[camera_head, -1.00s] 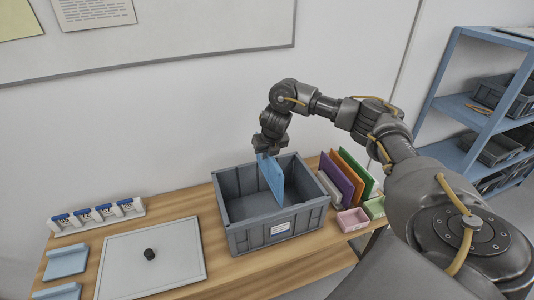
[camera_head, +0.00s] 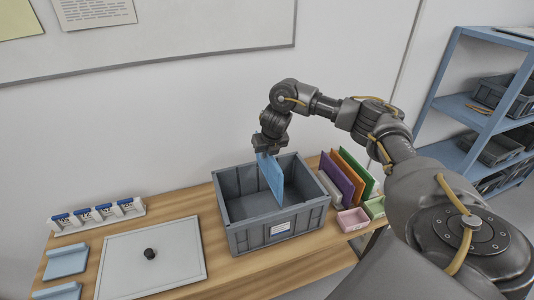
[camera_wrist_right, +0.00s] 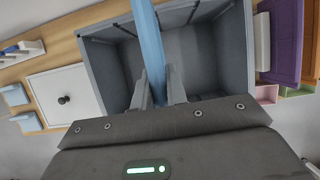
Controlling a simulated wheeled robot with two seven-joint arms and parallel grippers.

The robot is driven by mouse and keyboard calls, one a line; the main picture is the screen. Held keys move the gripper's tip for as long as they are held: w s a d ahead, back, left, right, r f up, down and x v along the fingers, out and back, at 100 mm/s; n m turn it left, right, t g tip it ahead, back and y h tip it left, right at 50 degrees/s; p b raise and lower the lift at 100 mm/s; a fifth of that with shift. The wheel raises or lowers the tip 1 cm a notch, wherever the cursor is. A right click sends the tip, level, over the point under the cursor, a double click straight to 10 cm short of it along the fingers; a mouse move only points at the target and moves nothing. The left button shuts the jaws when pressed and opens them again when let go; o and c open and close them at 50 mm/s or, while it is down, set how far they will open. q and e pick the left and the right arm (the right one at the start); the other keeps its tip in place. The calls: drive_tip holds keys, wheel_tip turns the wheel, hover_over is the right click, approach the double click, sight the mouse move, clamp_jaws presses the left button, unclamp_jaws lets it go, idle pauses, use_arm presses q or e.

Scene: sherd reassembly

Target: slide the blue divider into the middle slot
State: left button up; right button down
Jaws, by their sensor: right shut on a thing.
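The blue divider (camera_head: 271,177) is a thin flat panel, held upright over the grey crate (camera_head: 234,236), with its lower part inside the opening. My right gripper (camera_head: 267,153) is shut on its top edge, and in the right wrist view the fingers (camera_wrist_right: 159,92) stand on either side of the divider (camera_wrist_right: 148,42). The crate's inside walls show vertical ribs in the right wrist view (camera_wrist_right: 95,70). Whether the divider's edges sit in a slot cannot be told. My left gripper is not in view.
Purple (camera_head: 336,179), orange (camera_head: 347,176) and green panels stand in a rack right of the crate. Small pink (camera_head: 352,221) and green bins are in front of them. A grey board with a black knob (camera_head: 150,254) lies left. A blue shelf (camera_head: 452,105) stands at right.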

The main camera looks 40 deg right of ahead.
sight(267, 175)
drive_tip(key=shift+f, duration=0.2)
drive_tip(key=shift+f+b, duration=0.8)
drive_tip(key=shift+f, duration=0.25)
idle(0.4)
drive_tip(key=shift+f+b, duration=2.85)
drive_tip(key=shift+f, duration=1.2)
wheel_tip(267, 175, down, 9)
drive_tip(key=b, duration=0.6)
drive_tip(key=shift+r, duration=0.1)
drive_tip(key=c, duration=1.3)
unclamp_jaws()
